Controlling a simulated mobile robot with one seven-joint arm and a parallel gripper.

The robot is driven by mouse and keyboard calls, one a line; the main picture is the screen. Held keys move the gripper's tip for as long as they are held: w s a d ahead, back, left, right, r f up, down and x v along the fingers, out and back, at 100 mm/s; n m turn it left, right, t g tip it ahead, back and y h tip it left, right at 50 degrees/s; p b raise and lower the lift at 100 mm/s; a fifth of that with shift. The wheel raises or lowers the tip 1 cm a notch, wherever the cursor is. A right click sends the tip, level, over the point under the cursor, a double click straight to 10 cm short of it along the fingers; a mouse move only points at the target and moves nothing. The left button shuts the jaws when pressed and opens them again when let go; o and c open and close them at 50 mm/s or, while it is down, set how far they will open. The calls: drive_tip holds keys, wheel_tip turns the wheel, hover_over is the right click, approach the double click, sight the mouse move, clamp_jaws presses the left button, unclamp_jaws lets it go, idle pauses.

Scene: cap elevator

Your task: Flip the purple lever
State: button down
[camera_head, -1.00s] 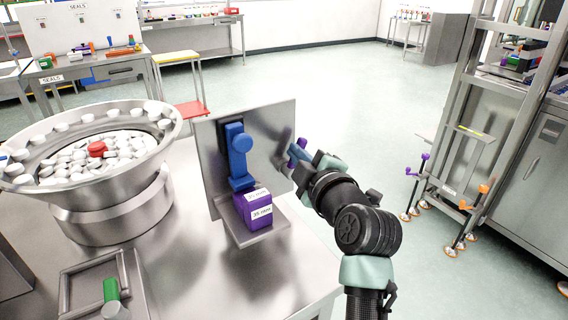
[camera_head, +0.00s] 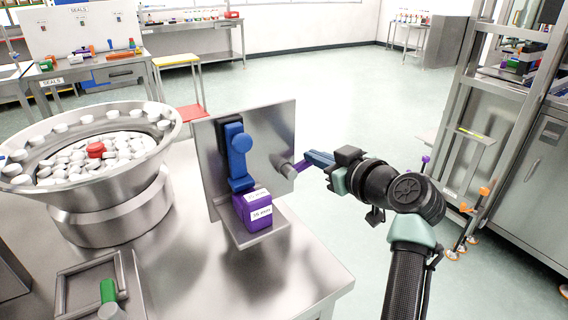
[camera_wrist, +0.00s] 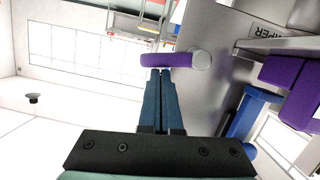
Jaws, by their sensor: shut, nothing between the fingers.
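The purple lever (camera_head: 301,166) sticks out from a grey pivot (camera_head: 287,171) on the right side of the upright metal plate (camera_head: 268,130). In the wrist view the lever (camera_wrist: 165,60) is a rounded purple bar running left from its grey pivot (camera_wrist: 201,60). My gripper (camera_head: 309,156) has its blue fingers shut with nothing between them. In the wrist view my fingertips (camera_wrist: 160,70) are at the lever's near edge; I cannot tell whether they touch it.
A metal bowl of white caps (camera_head: 90,165) stands at left on the steel table (camera_head: 200,275). Open floor lies behind the plate.

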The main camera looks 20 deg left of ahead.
drive_tip(key=shift+w+d+f+m, duration=0.2)
drive_tip(key=shift+f+m, duration=0.25)
drive_tip(key=shift+m, duration=0.35)
drive_tip(key=shift+g+y, duration=0.3)
